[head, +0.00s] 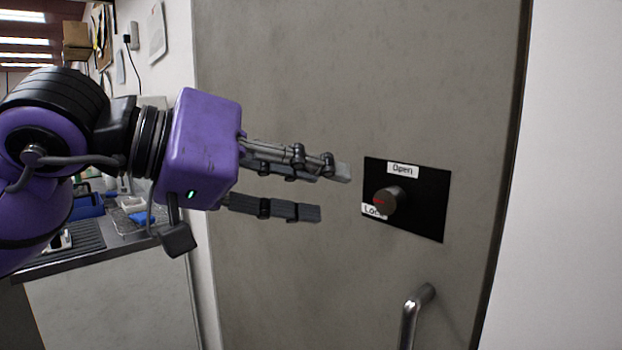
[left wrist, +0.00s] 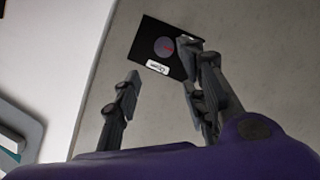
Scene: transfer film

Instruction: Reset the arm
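My left gripper (head: 335,192) is purple with grey fingers and reaches in from the left in the head view. Its fingers are apart with nothing between them. The fingertips point right, toward a round knob (head: 391,200) on a black plate (head: 428,208), and stop short of it. The plate carries labels reading "Open" at the top and "Lock" at lower left; the knob's red mark lies toward the "Lock" side. In the left wrist view the open fingers (left wrist: 160,62) show with the knob (left wrist: 164,46) and plate beyond them. My right gripper is not in view.
The plate is on a grey door (head: 290,60) with a metal handle (head: 410,315) below it. A white wall (head: 570,180) stands at the right. At the left, a counter (head: 75,262) holds a wire rack and blue items behind my arm.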

